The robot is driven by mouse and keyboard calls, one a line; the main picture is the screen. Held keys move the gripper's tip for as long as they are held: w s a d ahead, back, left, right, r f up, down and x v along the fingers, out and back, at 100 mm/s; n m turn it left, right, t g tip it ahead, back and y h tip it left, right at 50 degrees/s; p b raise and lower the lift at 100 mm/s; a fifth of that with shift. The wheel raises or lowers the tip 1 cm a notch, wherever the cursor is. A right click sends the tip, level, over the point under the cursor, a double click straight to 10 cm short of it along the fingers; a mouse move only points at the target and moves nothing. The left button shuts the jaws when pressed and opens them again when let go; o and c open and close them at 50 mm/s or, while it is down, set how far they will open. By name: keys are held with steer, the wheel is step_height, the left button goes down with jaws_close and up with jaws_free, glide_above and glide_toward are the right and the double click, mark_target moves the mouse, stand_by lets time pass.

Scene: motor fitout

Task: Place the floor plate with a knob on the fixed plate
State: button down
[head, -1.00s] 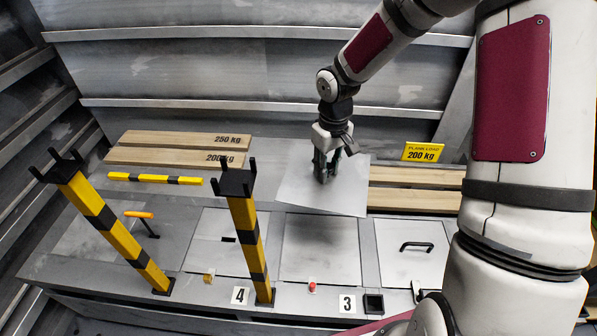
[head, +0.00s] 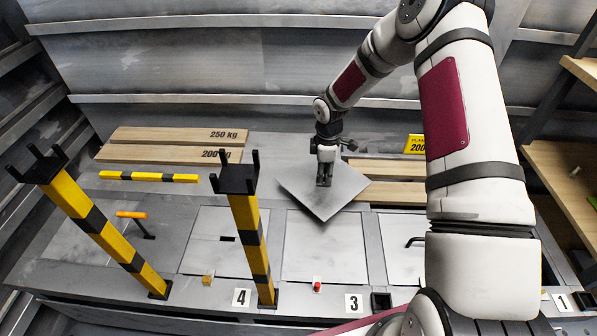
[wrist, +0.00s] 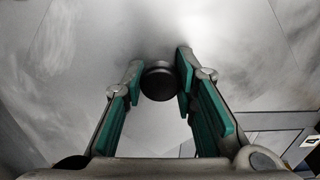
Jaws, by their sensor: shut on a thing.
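My gripper (head: 324,182) is shut on the black knob (wrist: 160,82) of the floor plate; in the wrist view the knob sits between the green-padded fingers. The floor plate (head: 345,200) is a thin grey square, turned so that one corner points to the front. It appears held above the bench, over the back edge of a pale square plate (head: 325,250) set in the bench top. Another pale plate (head: 210,248) with a dark slot lies to the left. A third plate (head: 400,262) with a black handle lies to the right, partly hidden by my arm. I cannot tell which is the fixed plate.
Two yellow-black posts (head: 105,235) (head: 247,225) stand at the left and centre-left. Wooden planks (head: 165,153) lie at the back left, more (head: 385,192) behind the floor plate. A red button (head: 317,287) sits at the front. Wooden shelves (head: 565,175) stand at the right.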

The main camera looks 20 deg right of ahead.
mark_target(299, 166)
steer(key=w+a+b, duration=0.1)
steer(key=w+a, duration=0.3)
steer(key=w, duration=0.1)
steer(key=w+a+f+b, duration=0.1)
steer(key=w+a, duration=0.1)
steer(key=w, duration=0.1)
steer(key=shift+b, duration=0.3)
steer(key=shift+f+b, duration=0.9)
steer(key=shift+f, duration=0.75)
steer(key=shift+f, duration=0.1)
steer(key=c, duration=1.3)
jaws_free()
steer(key=shift+f, duration=0.1)
steer(key=shift+s, duration=0.1)
